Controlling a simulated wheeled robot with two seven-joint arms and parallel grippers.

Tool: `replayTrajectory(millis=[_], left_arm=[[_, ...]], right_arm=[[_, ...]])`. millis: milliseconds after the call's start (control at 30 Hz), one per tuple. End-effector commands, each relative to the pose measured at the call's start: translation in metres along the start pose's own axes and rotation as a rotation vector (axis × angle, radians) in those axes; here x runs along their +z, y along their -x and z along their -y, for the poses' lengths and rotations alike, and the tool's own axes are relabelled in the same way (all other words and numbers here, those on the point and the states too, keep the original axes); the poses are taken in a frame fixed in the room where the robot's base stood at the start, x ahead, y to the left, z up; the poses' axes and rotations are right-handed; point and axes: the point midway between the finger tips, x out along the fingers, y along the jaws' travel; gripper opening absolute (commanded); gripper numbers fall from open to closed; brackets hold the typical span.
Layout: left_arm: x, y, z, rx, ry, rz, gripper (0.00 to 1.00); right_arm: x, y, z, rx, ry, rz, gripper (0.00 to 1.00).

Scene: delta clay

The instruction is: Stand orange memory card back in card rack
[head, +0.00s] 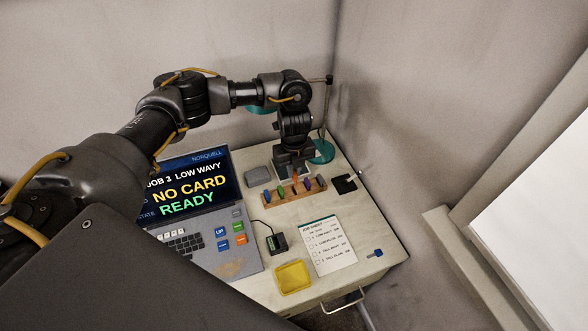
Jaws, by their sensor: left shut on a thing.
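The card rack (287,202) is a low wooden block on the desk with several coloured cards standing in it. My left gripper (296,174) comes down from above, just over the middle of the rack. It is shut on the orange memory card (296,180), of which only a small part shows below the fingers. I cannot tell whether the card's lower end is inside a slot or just above it. My right gripper is not in view.
A console (205,245) with a screen reading "NO CARD READY" stands left of the rack. A small dark reader (277,243), a yellow tray (293,277), a paper checklist (330,246) and a blue item (375,253) lie in front. A black piece (345,184) lies to the right.

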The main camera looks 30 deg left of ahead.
Motion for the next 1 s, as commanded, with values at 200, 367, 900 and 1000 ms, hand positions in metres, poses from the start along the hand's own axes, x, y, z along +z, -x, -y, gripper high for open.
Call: replayTrajectory(millis=[200,367,900,1000], left_arm=[[0.000,-0.017,0.000,0.000,0.000,0.000,0.00],[0.000,-0.030,0.000,0.000,0.000,0.000,0.00],[0.000,-0.043,0.000,0.000,0.001,0.000,0.00],[0.000,-0.043,0.000,0.000,0.001,0.000,0.00]], right_arm=[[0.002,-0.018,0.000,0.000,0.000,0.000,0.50],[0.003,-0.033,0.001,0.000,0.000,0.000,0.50],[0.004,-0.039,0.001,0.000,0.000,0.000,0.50],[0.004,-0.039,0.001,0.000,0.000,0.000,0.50]])
